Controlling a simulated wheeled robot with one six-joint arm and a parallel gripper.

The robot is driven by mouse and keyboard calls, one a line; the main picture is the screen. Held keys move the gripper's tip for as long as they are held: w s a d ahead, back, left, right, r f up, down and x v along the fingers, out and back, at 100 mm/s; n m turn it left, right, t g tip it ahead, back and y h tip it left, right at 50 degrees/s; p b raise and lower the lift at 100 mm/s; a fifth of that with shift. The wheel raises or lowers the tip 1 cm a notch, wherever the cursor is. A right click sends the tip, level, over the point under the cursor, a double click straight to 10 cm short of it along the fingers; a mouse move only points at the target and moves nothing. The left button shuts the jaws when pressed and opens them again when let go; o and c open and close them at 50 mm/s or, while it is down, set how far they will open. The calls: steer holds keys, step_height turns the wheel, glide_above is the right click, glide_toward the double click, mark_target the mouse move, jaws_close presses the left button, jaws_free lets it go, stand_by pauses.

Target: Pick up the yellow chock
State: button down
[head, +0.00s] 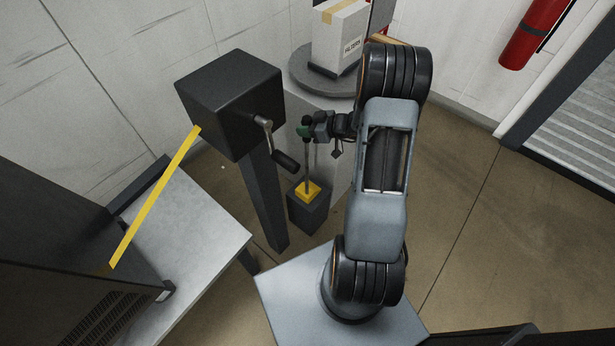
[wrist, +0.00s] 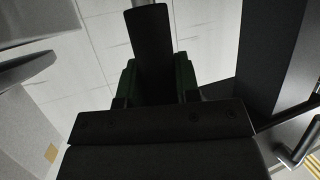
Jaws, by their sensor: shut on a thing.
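The yellow chock (head: 308,192) is a small yellow block with a thin dark upright rod (head: 307,160) rising from it. It shows in the head view at the top of a short dark pedestal (head: 306,215); I cannot tell whether it touches it. My gripper (head: 305,131), with green fingers, is at the rod's upper end and shut on it. In the wrist view the fingers (wrist: 156,82) stand on either side of a dark bar (wrist: 151,45), and the yellow block is out of sight.
A black box on a post with a crank (head: 275,140) stands close left of my gripper. A yellow strip (head: 155,197) runs from it to a dark cabinet (head: 60,240). A carton (head: 338,35) sits on a round turntable (head: 308,80) behind. Open floor (head: 470,240) lies right.

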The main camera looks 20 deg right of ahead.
mark_target(306, 117)
steer(key=shift+w+r, duration=0.1)
steer(key=shift+r, duration=0.1)
steer(key=shift+r, duration=2.4)
